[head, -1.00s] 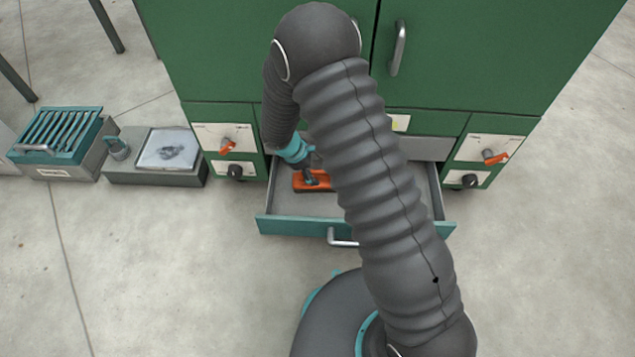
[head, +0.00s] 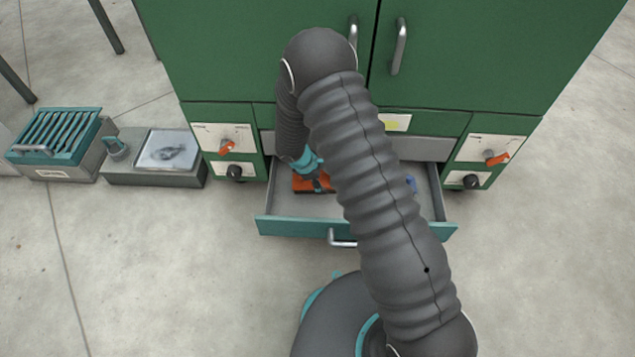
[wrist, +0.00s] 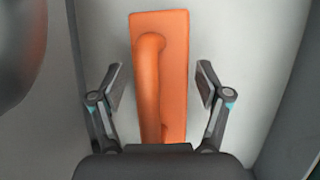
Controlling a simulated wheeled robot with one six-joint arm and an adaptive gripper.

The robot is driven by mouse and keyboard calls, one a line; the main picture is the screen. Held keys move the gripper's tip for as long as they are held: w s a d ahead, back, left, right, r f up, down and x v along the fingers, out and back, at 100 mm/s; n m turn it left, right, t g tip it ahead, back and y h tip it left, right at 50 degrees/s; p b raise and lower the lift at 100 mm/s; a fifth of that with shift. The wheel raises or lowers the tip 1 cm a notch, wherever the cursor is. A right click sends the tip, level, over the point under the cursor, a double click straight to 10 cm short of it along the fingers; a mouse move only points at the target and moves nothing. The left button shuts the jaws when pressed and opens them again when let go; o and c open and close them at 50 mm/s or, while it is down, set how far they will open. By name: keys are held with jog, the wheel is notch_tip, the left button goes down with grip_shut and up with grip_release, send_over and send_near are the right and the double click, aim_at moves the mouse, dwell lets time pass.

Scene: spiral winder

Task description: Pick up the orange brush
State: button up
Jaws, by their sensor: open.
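The orange brush (wrist: 176,65) lies in the open drawer, a flat orange block with a raised rounded handle in the wrist view. In the head view the brush (head: 303,184) is partly hidden by my wrist. My gripper (wrist: 160,85) is open, with one finger on each side of the brush and gaps between the fingers and its sides. In the head view my gripper (head: 318,182) is over the left part of the drawer, mostly hidden by my arm. I cannot tell how far above the drawer floor the fingertips are.
The pulled-out drawer (head: 285,227) has raised walls around the brush. A small blue thing (head: 411,184) lies in its right part. The green cabinet (head: 270,50) stands behind, with knobs on both sides. A grey box with a glassy top (head: 165,150) stands left.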

jog(key=c, duration=1)
jog(key=shift+r, duration=0.15)
jog(key=shift+r, duration=0.25)
jog(key=shift+s+r, duration=0.15)
jog(key=shift+r, duration=0.1)
jog(key=s, duration=0.4)
jog(key=s+b, duration=0.1)
jog(key=s, duration=0.2)
jog(key=shift+s+a+f, duration=0.1)
jog(key=shift+s+a, duration=0.1)
jog(key=shift+s, duration=0.15)
notch_tip(320, 180, up, 14)
jog(key=p, duration=0.3)
